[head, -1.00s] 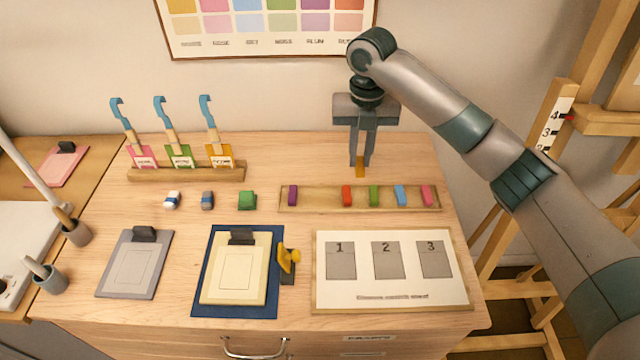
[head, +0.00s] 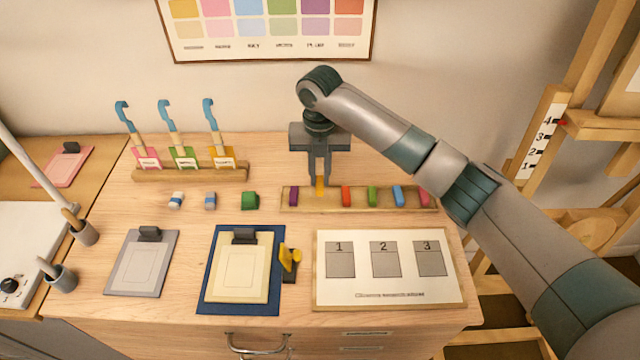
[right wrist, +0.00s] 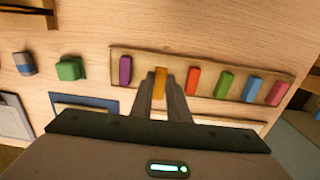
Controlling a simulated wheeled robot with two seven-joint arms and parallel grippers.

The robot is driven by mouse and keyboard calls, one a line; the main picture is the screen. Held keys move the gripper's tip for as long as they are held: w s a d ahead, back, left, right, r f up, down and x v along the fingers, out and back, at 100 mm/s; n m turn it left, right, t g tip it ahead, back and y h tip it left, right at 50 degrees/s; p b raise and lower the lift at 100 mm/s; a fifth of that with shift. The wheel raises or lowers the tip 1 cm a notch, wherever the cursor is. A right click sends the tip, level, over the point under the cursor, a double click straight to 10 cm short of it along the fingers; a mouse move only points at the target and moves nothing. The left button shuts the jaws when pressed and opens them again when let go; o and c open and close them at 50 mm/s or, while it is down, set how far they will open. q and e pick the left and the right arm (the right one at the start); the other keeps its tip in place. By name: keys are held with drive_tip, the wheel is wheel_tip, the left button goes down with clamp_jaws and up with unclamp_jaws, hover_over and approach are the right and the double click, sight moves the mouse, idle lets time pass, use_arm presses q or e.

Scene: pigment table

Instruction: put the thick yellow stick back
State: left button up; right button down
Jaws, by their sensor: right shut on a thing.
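The thick yellow stick (head: 319,186) is between the fingertips of my right gripper (head: 319,178), which is shut on it. It stands upright at the wooden stick tray (head: 331,206), in the space between the purple stick (head: 294,196) and the red stick (head: 346,196). The right wrist view also shows the yellow stick (right wrist: 160,84) there, between purple and red. I cannot tell whether its lower end touches the tray. Green (head: 372,197), blue (head: 398,196) and pink (head: 424,197) sticks stand farther right in the tray. My left gripper is not in view.
Left of the tray are a green block (head: 250,201) and two erasers. Behind them a wooden rack (head: 190,172) holds three blue-handled tools. In front lie a numbered board (head: 390,292), a blue mat (head: 212,300) with a clipboard, and a yellow-handled item (head: 290,259).

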sight(320, 180)
wheel_tip(320, 180, down, 3)
drive_tip(key=shift+r+p, duration=0.1)
drive_tip(key=shift+p, duration=0.6)
drive_tip(key=shift+f, duration=0.5)
drive_tip(key=c, duration=1.7)
unclamp_jaws()
wheel_tip(320, 180, up, 11)
drive_tip(key=b, duration=0.4)
drive_tip(key=shift+r, duration=0.55)
